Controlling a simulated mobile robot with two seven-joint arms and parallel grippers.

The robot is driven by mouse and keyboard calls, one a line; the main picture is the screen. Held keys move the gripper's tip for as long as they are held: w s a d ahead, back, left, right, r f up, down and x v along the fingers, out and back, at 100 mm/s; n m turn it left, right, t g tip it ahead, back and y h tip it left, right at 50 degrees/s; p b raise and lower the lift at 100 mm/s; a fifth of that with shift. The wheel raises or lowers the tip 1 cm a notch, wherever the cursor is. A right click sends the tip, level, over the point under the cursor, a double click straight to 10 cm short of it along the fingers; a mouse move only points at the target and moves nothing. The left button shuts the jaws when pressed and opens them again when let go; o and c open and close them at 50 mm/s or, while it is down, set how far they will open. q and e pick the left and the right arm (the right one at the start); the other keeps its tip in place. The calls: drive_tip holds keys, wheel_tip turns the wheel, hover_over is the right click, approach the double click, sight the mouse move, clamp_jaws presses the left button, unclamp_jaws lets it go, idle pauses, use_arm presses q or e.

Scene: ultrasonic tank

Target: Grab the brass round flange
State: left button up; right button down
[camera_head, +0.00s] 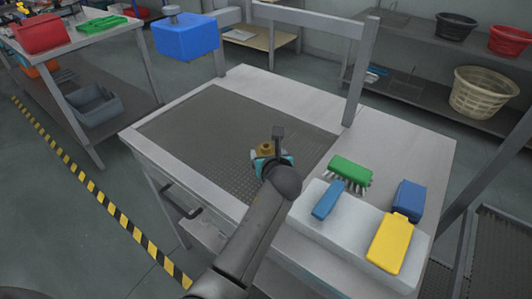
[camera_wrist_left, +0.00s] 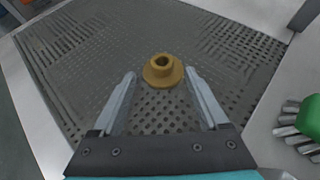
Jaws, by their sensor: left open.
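The brass round flange (camera_wrist_left: 162,72) lies on the dark perforated mat in the left wrist view, with its hollow hub facing up. In the head view the flange (camera_head: 265,148) shows just beyond my left gripper, partly hidden by it. My left gripper (camera_wrist_left: 160,76) is open and empty. Its two fingers point toward the flange, one tip to each side, with visible gaps; I cannot tell how high the tips are above the mat. In the head view the left gripper (camera_head: 265,154) is mostly covered by its own wrist. My right gripper is in neither view.
The mat (camera_head: 200,130) is set in a pale bench (camera_head: 340,140) and is otherwise clear. At right, a green brush (camera_head: 350,170), a blue item (camera_head: 328,199), a blue block (camera_head: 408,198) and a yellow item (camera_head: 390,242) are on or beside a white slab (camera_head: 330,235). A metal frame post (camera_head: 360,70) rises behind.

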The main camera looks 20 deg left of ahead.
sight(266, 147)
use_arm(q)
drive_tip(key=b+x, duration=0.1)
drive_tip(key=x, duration=0.3)
drive_tip(key=shift+w+r+b, duration=0.1)
drive_tip(key=shift+w+b, duration=0.2)
drive_tip(key=shift+b, duration=0.1)
clamp_jaws()
idle(0.5)
drive_tip(key=shift+r, duration=0.1)
